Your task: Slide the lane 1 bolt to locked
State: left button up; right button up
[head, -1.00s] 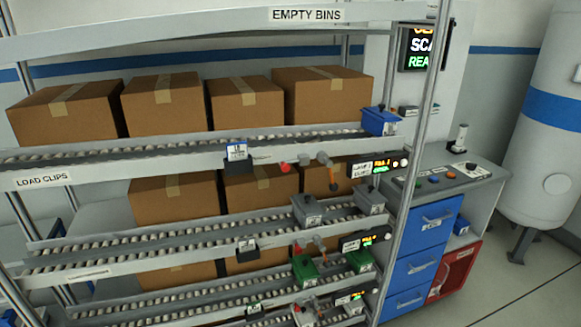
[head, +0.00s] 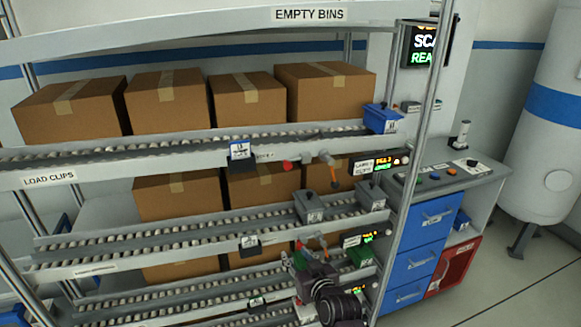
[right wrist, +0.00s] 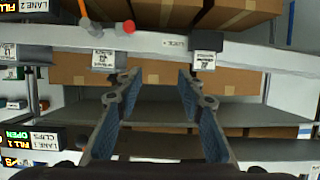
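The lane 1 bolt shows as a red knob (head: 287,165) on a short rod on the upper lane's front rail (head: 200,158). A grey and orange lever (head: 327,158) is just right of it. The lane 1 sign and display (head: 372,164) are at the rail's right end; the sign also shows upside down in the right wrist view (right wrist: 45,142), with the display reading OPEN. My right gripper (head: 298,262) is below that rail, in front of the lower lanes, apart from the knob. In the right wrist view its fingers (right wrist: 158,78) are spread and empty. My left gripper is not in view.
Grey bins (head: 308,206) sit on the middle lane and a blue bin (head: 381,118) on the upper one. A black tag holder (head: 239,158) hangs on the upper rail. An upright post (head: 425,110) stands right of the lanes. Cartons (head: 166,97) fill the back.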

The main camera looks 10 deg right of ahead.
aim_at(288, 166)
jog(key=w+d+r+t, duration=0.1)
jog(key=w+r+t, duration=0.1)
jog(key=r, duration=1)
jog(key=w+r+t, duration=0.1)
jog(key=r+t, duration=0.1)
jog(key=r, duration=0.9)
jog(key=shift+w+a+f+p, duration=0.15)
jog(key=shift+w+p, duration=0.45)
jog(key=shift+w, duration=1.35)
jog(key=shift+w+a+r+p, duration=0.15)
jog(key=shift+w+p, duration=0.45)
jog(key=shift+w, duration=1.3)
jog(key=shift+f, duration=0.1)
grip_shut()
